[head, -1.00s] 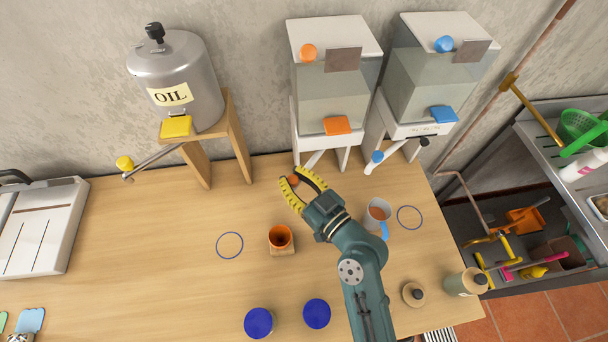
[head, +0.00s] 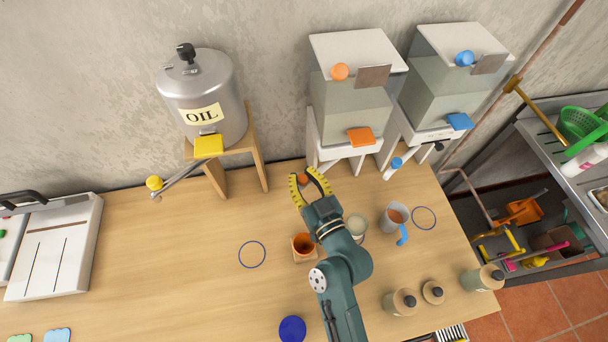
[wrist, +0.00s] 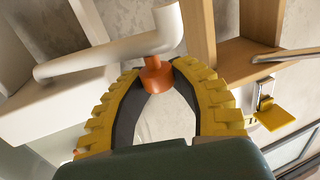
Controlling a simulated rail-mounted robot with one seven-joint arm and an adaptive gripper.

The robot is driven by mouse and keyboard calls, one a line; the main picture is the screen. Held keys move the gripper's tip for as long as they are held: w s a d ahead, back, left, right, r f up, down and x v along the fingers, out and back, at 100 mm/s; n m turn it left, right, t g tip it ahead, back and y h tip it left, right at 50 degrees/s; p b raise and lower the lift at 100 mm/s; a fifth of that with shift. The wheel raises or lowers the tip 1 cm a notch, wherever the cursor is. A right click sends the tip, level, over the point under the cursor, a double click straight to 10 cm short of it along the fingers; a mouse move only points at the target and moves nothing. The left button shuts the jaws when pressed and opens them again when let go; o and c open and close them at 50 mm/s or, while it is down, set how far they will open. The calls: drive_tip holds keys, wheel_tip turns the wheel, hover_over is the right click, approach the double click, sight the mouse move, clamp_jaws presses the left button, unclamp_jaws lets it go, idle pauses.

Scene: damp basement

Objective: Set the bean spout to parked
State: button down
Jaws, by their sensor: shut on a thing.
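The spout in my grasp is a white bent pipe (wrist: 105,52) with an orange knob (wrist: 155,75) at its end. It belongs to the left dispenser (head: 352,105), which has an orange tab. No readable label tells me whether this holds beans. My gripper (head: 304,178) has its yellow-ribbed fingers on either side of the knob, shut on it; in the wrist view the fingertips (wrist: 158,68) meet around the knob. In the head view the knob sits left of the dispenser's legs, near the wall, and the pipe is mostly hidden.
The right dispenser (head: 449,85) has a blue-knobbed spout (head: 397,163). The oil tank (head: 205,95) on its wooden stand (head: 256,150) is left of my gripper. An orange cup (head: 304,244) and a mug (head: 395,217) stand nearer. The table's left middle is clear.

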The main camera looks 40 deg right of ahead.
drive_tip(key=c, duration=0.8)
unclamp_jaws()
drive_tip(key=shift+a, duration=0.1)
drive_tip(key=v, duration=1.2)
drive_tip(key=shift+f, duration=0.1)
